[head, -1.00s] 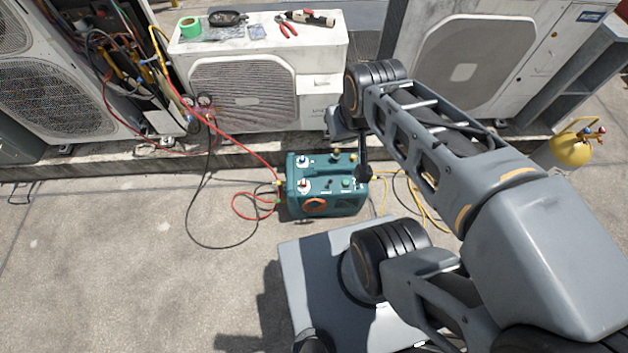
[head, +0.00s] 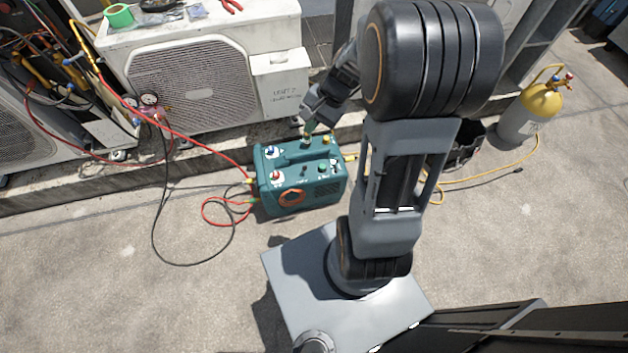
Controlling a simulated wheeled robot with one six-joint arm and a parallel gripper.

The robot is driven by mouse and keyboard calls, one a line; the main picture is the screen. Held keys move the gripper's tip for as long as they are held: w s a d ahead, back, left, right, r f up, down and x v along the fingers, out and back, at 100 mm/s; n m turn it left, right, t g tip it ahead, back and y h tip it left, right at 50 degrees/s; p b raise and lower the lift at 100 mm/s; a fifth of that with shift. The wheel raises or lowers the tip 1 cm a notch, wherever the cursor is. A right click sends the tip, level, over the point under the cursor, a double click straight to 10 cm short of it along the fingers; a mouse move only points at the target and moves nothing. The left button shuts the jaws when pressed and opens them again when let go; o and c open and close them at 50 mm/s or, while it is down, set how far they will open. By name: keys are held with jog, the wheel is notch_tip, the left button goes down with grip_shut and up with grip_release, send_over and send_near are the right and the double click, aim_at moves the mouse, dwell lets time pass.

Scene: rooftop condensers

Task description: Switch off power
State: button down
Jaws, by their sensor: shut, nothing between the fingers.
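A teal machine (head: 322,197) sits on the concrete in the middle of the head view. Its top carries a blue knob (head: 269,150), a red knob (head: 276,175), a green knob (head: 322,165), a yellow fitting (head: 327,140) and a small dark switch (head: 304,171). My gripper (head: 308,127) is shut and empty, pointing down at the far edge of the machine's top. Whether its fingertips touch the machine I cannot tell. No label on the switch is readable.
Red and black hoses (head: 222,208) run from the machine's left side to gauges (head: 149,99). A white condenser (head: 194,85) stands behind on a low ledge. A yellow-topped cylinder (head: 541,100) stands at right. Concrete at lower left is clear.

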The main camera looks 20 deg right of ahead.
jog(key=w+d+f+m+t+y+b, duration=0.1)
jog(key=d+f+m+t+b, duration=0.2)
jog(key=f, duration=1.1)
jog(key=w+d+f+m+t+y+b, duration=0.1)
jog(key=d+f+m+b, duration=0.6)
jog(key=f, duration=0.7)
jog(key=w+d+f+m+t+y+b, duration=0.1)
jog(key=d+f+m+t+b, duration=0.3)
jog(key=f, duration=1)
jog(key=d+m+b, duration=0.1)
jog(key=d+m, duration=0.1)
jog(key=m, duration=0.1)
jog(key=shift+w+f+t+y+b, duration=0.2)
jog(key=shift+t+y+b, duration=0.1)
jog(key=shift+b, duration=0.05)
jog(key=b+x, duration=0.3)
jog(key=x, duration=0.6)
jog(key=shift+a+f, duration=0.15)
jog(key=shift+f, duration=0.1)
jog(key=shift+w+a+r+b, duration=0.1)
jog(key=shift+w+a+b, duration=0.45)
jog(key=shift+w+a, duration=0.8)
jog(key=shift+w, duration=0.1)
jog(key=shift+w+a+r, duration=0.2)
jog(key=shift+w+a, duration=0.05)
jog(key=shift+w, duration=0.05)
